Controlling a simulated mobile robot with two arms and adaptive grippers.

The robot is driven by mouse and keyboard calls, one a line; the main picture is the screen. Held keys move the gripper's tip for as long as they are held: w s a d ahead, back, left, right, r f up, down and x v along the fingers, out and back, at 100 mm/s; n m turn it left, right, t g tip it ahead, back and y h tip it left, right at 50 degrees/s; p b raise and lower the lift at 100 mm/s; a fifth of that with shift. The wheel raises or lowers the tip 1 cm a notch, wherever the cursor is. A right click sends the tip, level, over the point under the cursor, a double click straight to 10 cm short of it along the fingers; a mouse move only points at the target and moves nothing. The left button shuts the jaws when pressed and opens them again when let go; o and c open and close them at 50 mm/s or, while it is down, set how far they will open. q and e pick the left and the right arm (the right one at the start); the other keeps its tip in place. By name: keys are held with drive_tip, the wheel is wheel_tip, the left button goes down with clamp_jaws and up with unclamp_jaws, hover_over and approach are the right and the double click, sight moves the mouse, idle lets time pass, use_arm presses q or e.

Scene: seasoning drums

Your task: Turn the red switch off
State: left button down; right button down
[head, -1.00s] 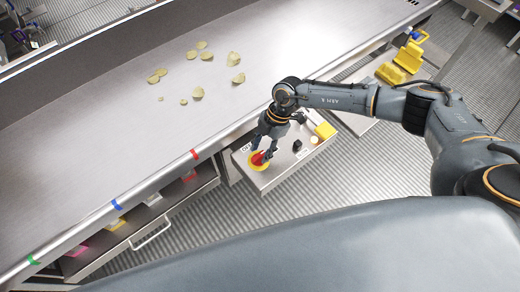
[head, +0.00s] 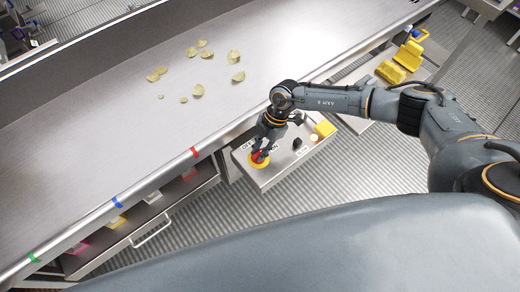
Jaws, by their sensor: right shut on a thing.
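The red switch (head: 257,157) sits on a round yellow base (head: 260,167) on a grey control panel (head: 275,177) beside the long metal table. Labels on the panel read "OFF" on the left and "ON" on the right. My right gripper (head: 262,152) reaches down over the switch from above. Its fingers are shut on the red switch and hide part of it. The exact angle of the switch is hard to tell. My left gripper is not in view.
Several chips (head: 205,75) lie scattered on the metal table (head: 100,150). Yellow parts (head: 400,62) lie on a shelf at the upper right. Coloured bins (head: 153,198) stand under the table at the left.

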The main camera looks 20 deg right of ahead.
drive_tip(key=n+b, duration=0.1)
drive_tip(key=n, duration=0.1)
drive_tip(key=n+g+h+b, duration=0.1)
drive_tip(key=n+b, duration=0.1)
drive_tip(key=shift+w+f+n, duration=0.15)
drive_tip(key=shift+f+n, duration=0.05)
drive_tip(key=shift+n, duration=0.1)
drive_tip(key=n+g+h+b, duration=0.1)
drive_tip(key=n+b, duration=0.2)
drive_tip(key=n, duration=0.1)
drive_tip(key=shift+a+n, duration=0.15)
drive_tip(key=shift+n, duration=0.15)
drive_tip(key=n+h+b, duration=0.1)
drive_tip(key=n+b, duration=0.1)
drive_tip(key=n+h+b, duration=0.1)
drive_tip(key=n+b, duration=0.1)
drive_tip(key=n, duration=0.1)
drive_tip(key=shift+a+g+h+b, duration=0.15)
drive_tip(key=shift+g+h+b, duration=0.15)
drive_tip(key=shift+g, duration=0.1)
drive_tip(key=shift+r+n+h+b, duration=0.1)
drive_tip(key=shift+n+h+b, duration=0.5)
drive_tip(key=shift+n+b, duration=0.9)
drive_tip(key=shift+n, duration=0.4)
drive_tip(key=shift+r, duration=0.1)
